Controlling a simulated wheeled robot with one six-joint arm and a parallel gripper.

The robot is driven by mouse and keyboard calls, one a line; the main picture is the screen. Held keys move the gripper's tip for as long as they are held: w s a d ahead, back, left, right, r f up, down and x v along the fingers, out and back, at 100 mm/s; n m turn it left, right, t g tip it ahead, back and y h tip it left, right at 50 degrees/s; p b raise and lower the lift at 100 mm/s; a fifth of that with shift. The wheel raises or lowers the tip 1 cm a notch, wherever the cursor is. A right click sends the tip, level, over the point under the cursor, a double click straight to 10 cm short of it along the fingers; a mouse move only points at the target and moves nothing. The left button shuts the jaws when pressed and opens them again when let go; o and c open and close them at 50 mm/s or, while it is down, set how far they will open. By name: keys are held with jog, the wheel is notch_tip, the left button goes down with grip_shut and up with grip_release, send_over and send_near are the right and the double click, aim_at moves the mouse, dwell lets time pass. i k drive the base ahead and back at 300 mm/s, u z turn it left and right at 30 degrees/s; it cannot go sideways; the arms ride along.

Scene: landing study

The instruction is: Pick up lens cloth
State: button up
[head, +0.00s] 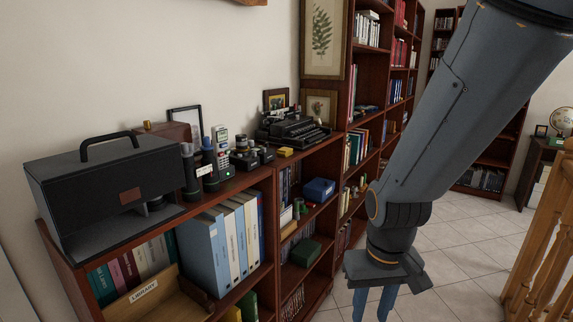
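I cannot make out a lens cloth for certain. A small yellow item (285,152) lies on top of the low bookcase, between dark optical-looking gear (247,160) and a black typewriter (291,131); it is too small to tell whether it is cloth. My gripper (373,304) points down at the bottom of the head view, over the tiled floor and right of the bookcase. Its two blue fingers stand apart with nothing visible between them. Their tips are cut off by the frame edge.
The low bookcase top (222,188) also holds a black case with a handle (100,185), a cordless phone (221,150) and dark cylinders. Tall shelves stand behind. A wooden railing (545,235) is at right. Tiled floor (465,240) between is open.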

aim_at(285, 152)
jog(key=u, duration=0.05)
jog(key=k, duration=0.5)
jog(key=z, duration=0.55)
jog(key=i, duration=1.3)
jog(key=u, duration=0.65)
